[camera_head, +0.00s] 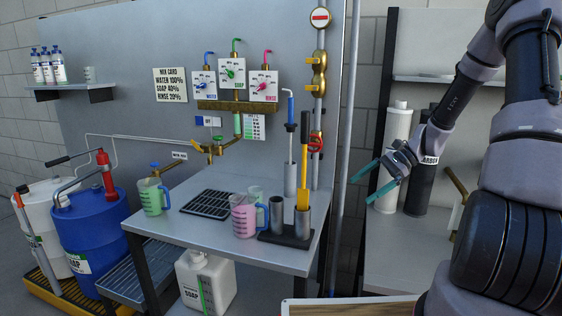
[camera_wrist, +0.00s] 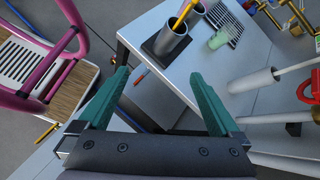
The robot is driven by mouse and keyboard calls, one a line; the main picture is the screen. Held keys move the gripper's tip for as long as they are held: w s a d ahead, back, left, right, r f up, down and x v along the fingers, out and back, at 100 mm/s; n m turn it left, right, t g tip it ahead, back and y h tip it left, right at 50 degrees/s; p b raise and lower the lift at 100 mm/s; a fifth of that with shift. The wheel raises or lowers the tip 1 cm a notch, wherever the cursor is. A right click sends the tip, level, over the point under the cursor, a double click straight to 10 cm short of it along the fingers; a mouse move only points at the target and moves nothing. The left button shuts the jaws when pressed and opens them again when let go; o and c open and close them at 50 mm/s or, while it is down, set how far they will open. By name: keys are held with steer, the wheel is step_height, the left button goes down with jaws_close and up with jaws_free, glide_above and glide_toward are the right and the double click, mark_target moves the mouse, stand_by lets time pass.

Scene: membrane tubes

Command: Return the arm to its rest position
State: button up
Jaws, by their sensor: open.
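My gripper (camera_head: 366,186) is at the right of the head view, at the end of my raised arm. Its two teal fingers are spread and point left, with nothing between them. In the head view it overlaps the white tube (camera_head: 397,125) on the right-hand bench; the gap between them cannot be told. The dark tube labelled carbon (camera_head: 421,180) stands just right of the gripper, partly hidden by my arm. The wrist view shows the same open fingers (camera_wrist: 160,75), with the floor and a table edge beyond them.
The grey table (camera_head: 290,258) holds a pink-filled jug (camera_head: 243,217), a green jug (camera_head: 152,197) and a holder (camera_head: 287,238) with upright tools. A vertical pipe (camera_head: 346,130) runs between table and right-hand bench (camera_head: 385,270). A blue drum (camera_head: 90,235) stands at left.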

steer(key=s+r+n+t+h, duration=0.4)
steer(key=s+r, duration=0.6)
steer(key=r, duration=0.3)
steer(key=s+r+n+t+h, duration=0.3)
steer(key=s+r, duration=0.7)
steer(key=r, duration=0.4)
steer(key=shift+s+a+n+t+h, duration=0.3)
steer(key=shift+n+t+h, duration=0.1)
steer(key=shift+n+h, duration=0.4)
steer(key=shift+r, duration=0.1)
